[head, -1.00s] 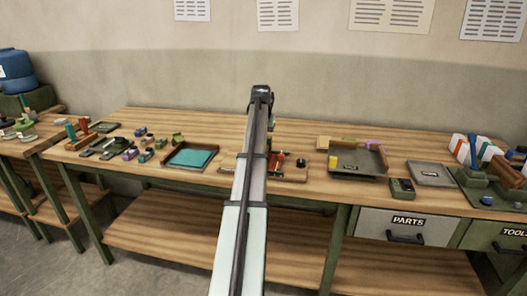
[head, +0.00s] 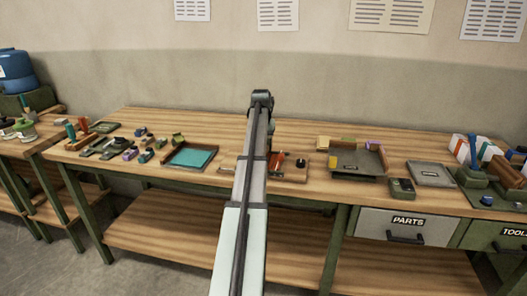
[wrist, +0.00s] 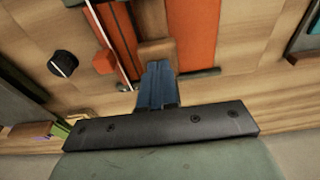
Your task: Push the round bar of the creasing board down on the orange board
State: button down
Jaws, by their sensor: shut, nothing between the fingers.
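The creasing board shows in the head view as a wooden base (head: 291,178) with an orange part, partly hidden behind my arm. In the wrist view, an orange board (wrist: 196,42) lies right of my fingers and an orange strip (wrist: 122,38) lies to their left. A thin pale rod, possibly the round bar (wrist: 106,38), runs along the strip's left side; whether it touches the orange cannot be told. My gripper (wrist: 157,64) is shut and empty, its blue fingertips by a small wooden block (wrist: 155,48). Contact is unclear. The fingers are hidden in the head view.
A black knob (wrist: 62,63) stands left of the strip. In the head view, a teal-lined tray (head: 166,158) lies left of my arm.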

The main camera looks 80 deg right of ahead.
jog(key=shift+f, duration=0.45)
dwell(0.4)
jog(key=shift+r, duration=0.1)
jog(key=shift+r, duration=3.45)
